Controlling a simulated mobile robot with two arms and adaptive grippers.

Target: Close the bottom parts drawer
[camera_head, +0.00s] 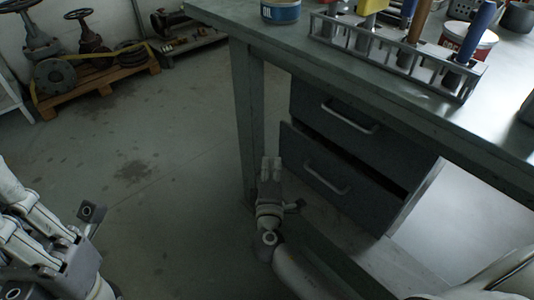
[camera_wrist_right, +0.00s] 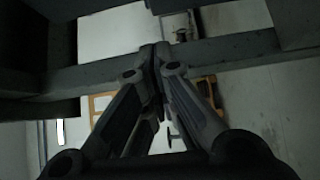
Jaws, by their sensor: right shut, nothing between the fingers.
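Under the workbench is a dark drawer unit with two drawer fronts. The bottom drawer (camera_head: 345,185) is pulled part way out, with a dark gap along its top edge and a light handle (camera_head: 327,178) on its front. The top drawer (camera_head: 345,118) sits further back, above it. My right gripper (camera_head: 271,165) is shut and empty, pointing up, left of the bottom drawer's front in the head view. I cannot tell whether it touches the drawer. The right wrist view shows its fingers (camera_wrist_right: 160,60) together. My left arm shows at the lower left, its fingertips unclear.
The workbench (camera_head: 400,85) has a leg (camera_head: 245,130) close to my right gripper. A tool rack (camera_head: 395,55) and cans stand on the top. A pallet (camera_head: 95,85) with valves lies at the back left. The floor at left is clear.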

